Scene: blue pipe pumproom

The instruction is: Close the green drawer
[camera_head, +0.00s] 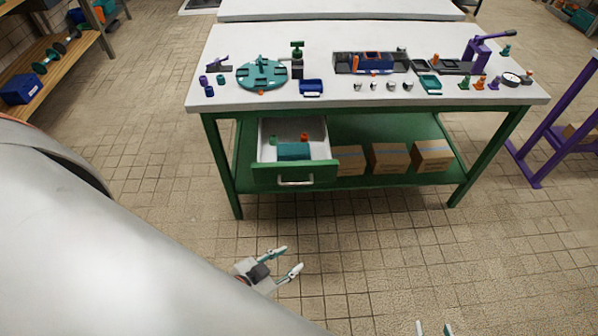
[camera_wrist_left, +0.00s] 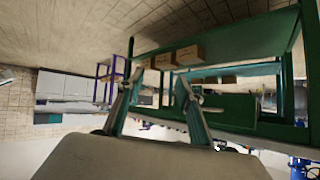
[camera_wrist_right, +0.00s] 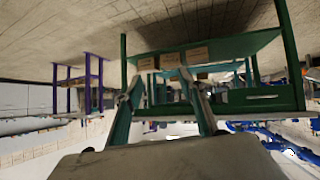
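The green drawer (camera_head: 262,176) hangs under the left part of the workbench and is pulled out toward me. Its light handle (camera_head: 295,182) is on the front, and its white inside holds a teal box and small red and green items. In the right wrist view, which is upside down, the drawer front (camera_wrist_right: 262,97) shows right of the fingers. My left gripper (camera_head: 291,259) is open and empty, in front of and below the drawer, apart from it. My right gripper (camera_head: 434,329) is at the bottom edge, mostly cut off; the right wrist view shows its fingers (camera_wrist_right: 160,85) apart and empty.
The workbench (camera_head: 230,103) has a white top crowded with small parts and tools. Several cardboard boxes (camera_head: 390,158) sit on its lower shelf, right of the drawer. A purple frame (camera_head: 560,120) stands at the right, a wooden rack (camera_head: 50,70) at the left. The tiled floor before the bench is clear.

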